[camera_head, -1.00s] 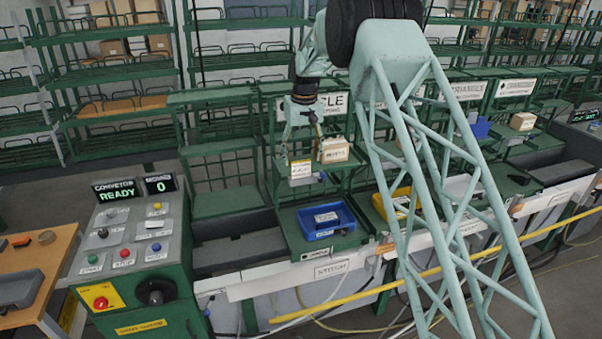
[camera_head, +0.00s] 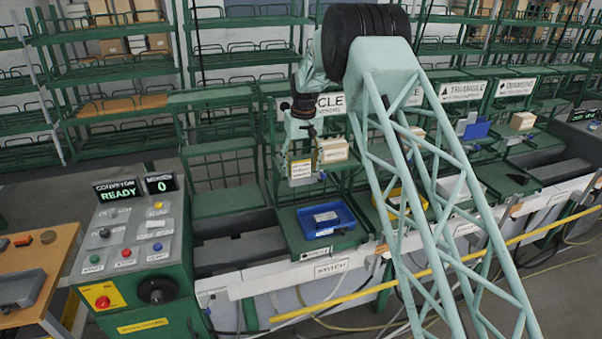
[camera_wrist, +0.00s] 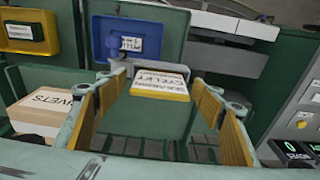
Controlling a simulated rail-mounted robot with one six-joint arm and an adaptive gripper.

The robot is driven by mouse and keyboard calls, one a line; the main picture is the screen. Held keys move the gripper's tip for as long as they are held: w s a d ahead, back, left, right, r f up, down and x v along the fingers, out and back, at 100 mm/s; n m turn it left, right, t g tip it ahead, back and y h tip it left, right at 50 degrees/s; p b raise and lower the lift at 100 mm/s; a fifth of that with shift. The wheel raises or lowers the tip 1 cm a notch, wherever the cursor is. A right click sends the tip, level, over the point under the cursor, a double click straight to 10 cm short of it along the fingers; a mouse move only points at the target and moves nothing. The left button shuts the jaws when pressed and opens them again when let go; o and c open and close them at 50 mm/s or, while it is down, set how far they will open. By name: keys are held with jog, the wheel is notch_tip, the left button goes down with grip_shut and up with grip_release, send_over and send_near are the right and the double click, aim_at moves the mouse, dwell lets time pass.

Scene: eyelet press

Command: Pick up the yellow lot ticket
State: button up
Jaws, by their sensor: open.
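The yellow lot ticket (camera_wrist: 160,85) appears to be the thin yellow-edged block with a printed white face in the wrist view. It lies between the two fingers of my gripper (camera_wrist: 158,76), with gaps on both sides. The gripper is open, its fingers lined with tan pads. In the head view my gripper (camera_head: 302,150) hangs by the ticket (camera_head: 300,172) in front of the green rack. Whether the fingers touch the ticket is not clear there.
A cardboard box (camera_head: 333,150) stands close beside the gripper; it also shows at left in the wrist view (camera_wrist: 42,112). A blue tray (camera_head: 325,218) sits below on a green shelf. A control console (camera_head: 135,250) is at left.

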aim_at(301, 161)
jog(key=c, duration=0.8)
jog(key=shift+r, duration=0.25)
jog(key=shift+r+b, duration=0.5)
jog(key=shift+r, duration=0.9)
jog(key=shift+s+r, duration=0.1)
jog(key=s+d+r+b, duration=0.1)
jog(key=s+d+b, duration=0.1)
jog(key=s, duration=1.3)
jog(key=shift+s+d+r+b, duration=0.3)
jog(key=shift+d+b, duration=0.05)
jog(key=shift+b, duration=0.35)
